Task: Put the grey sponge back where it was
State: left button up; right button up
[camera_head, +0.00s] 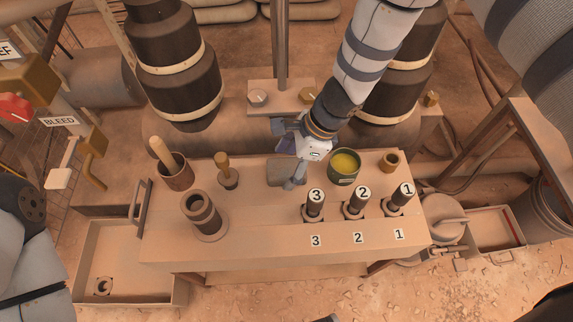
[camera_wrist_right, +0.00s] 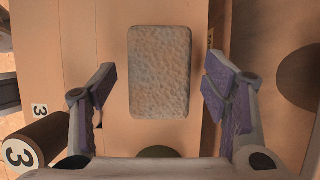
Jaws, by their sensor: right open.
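The grey sponge (camera_head: 277,173) lies flat on the bench top (camera_head: 255,225), near its back edge and left of the numbered cylinders. In the right wrist view the sponge (camera_wrist_right: 160,72) is a rough grey-brown block with rounded corners. My right gripper (camera_head: 289,162) is over the sponge and partly covers it in the head view. In the wrist view the right gripper (camera_wrist_right: 160,78) is open, with a finger on each side of the sponge and a gap at both sides. I cannot tell how high the fingertips are. My left gripper is not in view.
Black cylinders numbered 3 (camera_head: 315,203), 2 (camera_head: 355,202) and 1 (camera_head: 398,200) stand on the bench's right half. A green pot (camera_head: 344,168) stands behind them. A brush pot (camera_head: 175,172), a wooden-handled tool (camera_head: 225,172) and a flanged pipe (camera_head: 203,215) stand left.

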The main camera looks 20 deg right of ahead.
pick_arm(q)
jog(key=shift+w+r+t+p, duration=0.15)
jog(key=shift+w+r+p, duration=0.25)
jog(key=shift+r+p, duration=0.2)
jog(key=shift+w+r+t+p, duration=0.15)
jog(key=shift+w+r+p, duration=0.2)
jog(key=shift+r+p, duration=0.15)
pick_arm(e)
jog(key=v, duration=1)
jog(key=shift+r, duration=0.35)
